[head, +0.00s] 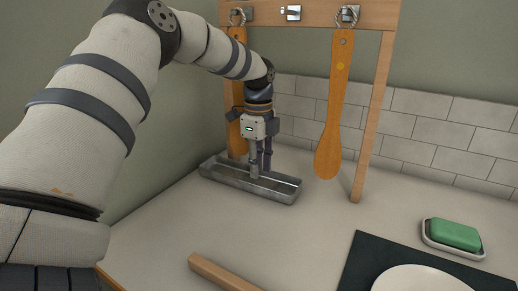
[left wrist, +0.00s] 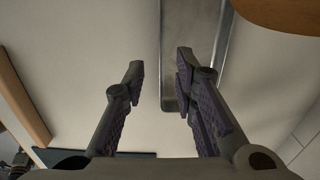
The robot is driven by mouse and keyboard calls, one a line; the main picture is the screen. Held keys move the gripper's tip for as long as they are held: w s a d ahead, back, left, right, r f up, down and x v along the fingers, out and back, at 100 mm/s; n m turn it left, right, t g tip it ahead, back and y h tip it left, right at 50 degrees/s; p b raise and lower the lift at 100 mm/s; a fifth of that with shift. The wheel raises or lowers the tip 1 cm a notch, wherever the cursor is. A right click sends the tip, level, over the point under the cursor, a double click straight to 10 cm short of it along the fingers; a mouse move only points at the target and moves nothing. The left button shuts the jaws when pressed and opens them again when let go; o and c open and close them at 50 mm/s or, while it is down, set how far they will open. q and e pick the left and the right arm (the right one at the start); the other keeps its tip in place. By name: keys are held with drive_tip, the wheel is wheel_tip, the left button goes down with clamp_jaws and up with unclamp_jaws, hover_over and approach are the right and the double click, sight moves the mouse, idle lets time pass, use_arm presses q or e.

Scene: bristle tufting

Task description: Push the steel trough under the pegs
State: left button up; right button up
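The steel trough (head: 228,180) is a long, shallow grey tray on the counter, below the left part of the wooden peg rail (head: 265,13). It also shows in the left wrist view (left wrist: 176,40). My left gripper (head: 260,172) points down at the trough's middle. In the left wrist view its fingers (left wrist: 160,80) are apart, with the trough's long edge between them; one finger is over the trough, the other outside. I cannot tell whether they touch it. Three pegs (head: 293,12) are on the rail.
Wooden paddles hang from the left peg (head: 237,60) and right peg (head: 335,110). A rail post (head: 372,130) stands right of the trough. A wooden bar (head: 222,274), a dark mat (head: 362,265), a white plate (head: 420,280) and a green sponge (head: 454,233) in a dish lie nearer. Mid-counter is clear.

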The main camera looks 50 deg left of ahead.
sight(258, 184)
use_arm(q)
wheel_tip(258, 184, down, 6)
drive_tip(key=shift+f, duration=0.1)
clamp_jaws()
